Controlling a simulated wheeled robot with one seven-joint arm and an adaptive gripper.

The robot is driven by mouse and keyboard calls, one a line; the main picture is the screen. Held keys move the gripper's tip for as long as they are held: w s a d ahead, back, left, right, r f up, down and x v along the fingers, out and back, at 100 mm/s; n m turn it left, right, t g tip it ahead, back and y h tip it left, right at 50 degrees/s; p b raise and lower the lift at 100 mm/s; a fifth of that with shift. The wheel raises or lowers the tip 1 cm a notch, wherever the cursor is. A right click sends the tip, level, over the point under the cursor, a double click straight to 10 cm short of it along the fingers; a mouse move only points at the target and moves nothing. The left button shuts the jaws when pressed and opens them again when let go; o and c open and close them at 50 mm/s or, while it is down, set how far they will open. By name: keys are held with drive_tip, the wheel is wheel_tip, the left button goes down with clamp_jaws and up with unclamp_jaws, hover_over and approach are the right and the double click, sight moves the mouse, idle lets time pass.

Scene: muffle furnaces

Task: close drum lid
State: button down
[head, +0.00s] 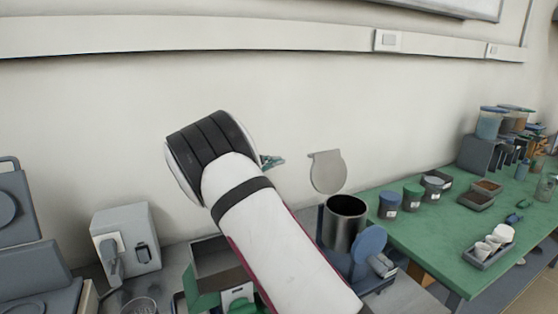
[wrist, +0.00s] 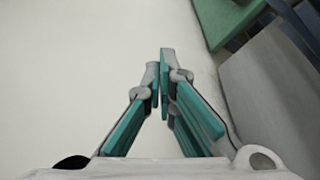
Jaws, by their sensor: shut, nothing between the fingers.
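The drum (head: 345,225) is an open-topped dark metal cylinder right of my arm in the head view. Its lid (head: 327,172), a flat grey disc with a tab along the top, stands up open above and behind the drum's mouth. My gripper (head: 272,161) shows only a teal fingertip past my arm, left of the lid and apart from it in the picture. In the wrist view my gripper (wrist: 166,60) is shut, its teal fingers meeting with nothing between them. I cannot make out the lid in the wrist view.
A blue disc (head: 370,243) stands at the drum's front right. The green table (head: 435,233) at right holds several jars and trays. A grey box with a socket (head: 127,238) stands at left. The wall (head: 290,95) is close behind.

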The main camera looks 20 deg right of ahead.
drive_tip(key=d+p, duration=0.2)
drive_tip(key=d, duration=0.6)
drive_tip(key=shift+s+r+p, duration=0.3)
drive_tip(key=shift+s+p, duration=0.05)
drive_tip(key=shift+s, duration=0.1)
drive_tip(key=shift+a+r, duration=0.1)
